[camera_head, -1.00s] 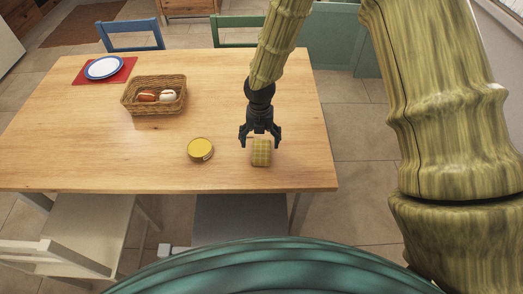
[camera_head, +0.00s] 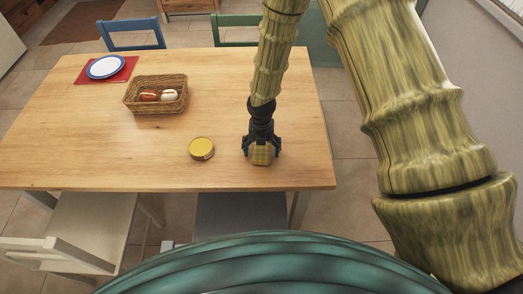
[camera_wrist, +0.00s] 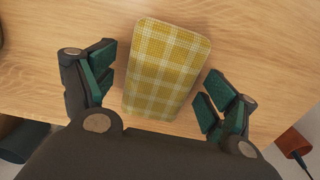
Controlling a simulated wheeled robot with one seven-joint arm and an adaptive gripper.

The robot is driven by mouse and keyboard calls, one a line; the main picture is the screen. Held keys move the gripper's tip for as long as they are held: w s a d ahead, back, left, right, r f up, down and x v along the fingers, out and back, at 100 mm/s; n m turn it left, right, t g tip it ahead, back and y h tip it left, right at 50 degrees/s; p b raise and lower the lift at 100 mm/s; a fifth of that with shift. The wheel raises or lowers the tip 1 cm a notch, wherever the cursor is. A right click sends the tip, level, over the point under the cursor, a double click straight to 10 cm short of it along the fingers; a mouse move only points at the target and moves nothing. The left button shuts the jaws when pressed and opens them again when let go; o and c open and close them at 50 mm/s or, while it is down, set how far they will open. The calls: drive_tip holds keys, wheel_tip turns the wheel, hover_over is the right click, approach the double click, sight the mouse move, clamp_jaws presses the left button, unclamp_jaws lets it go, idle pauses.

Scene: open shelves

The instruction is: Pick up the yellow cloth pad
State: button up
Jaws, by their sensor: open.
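The yellow plaid cloth pad (camera_head: 261,156) lies on the wooden table near its front edge. In the wrist view the pad (camera_wrist: 166,68) sits between the two open fingers of my gripper (camera_wrist: 155,88).
A round yellow tin (camera_head: 201,148) stands on the table (camera_head: 100,150) left of the pad. A wicker basket (camera_head: 155,108) with several food-like items is farther back. A blue-rimmed plate (camera_head: 105,67) lies on a red mat (camera_head: 126,74). Chairs stand around the table.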

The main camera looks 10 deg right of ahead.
sight(262, 149)
drive_tip(key=c, duration=1.1)
drive_tip(key=shift+r, duration=0.1)
drive_tip(key=shift+r+b, duration=0.8)
drive_tip(key=shift+r, duration=0.7)
drive_tip(key=s+a+r+b, duration=0.2)
drive_tip(key=s+a+b, duration=0.2)
drive_tip(key=s+a, duration=0.6)
drive_tip(key=shift+s, duration=1.25)
drive_tip(key=shift+a, duration=0.1)
drive_tip(key=o, duration=0.5)
drive_tip(key=c, duration=0.4)
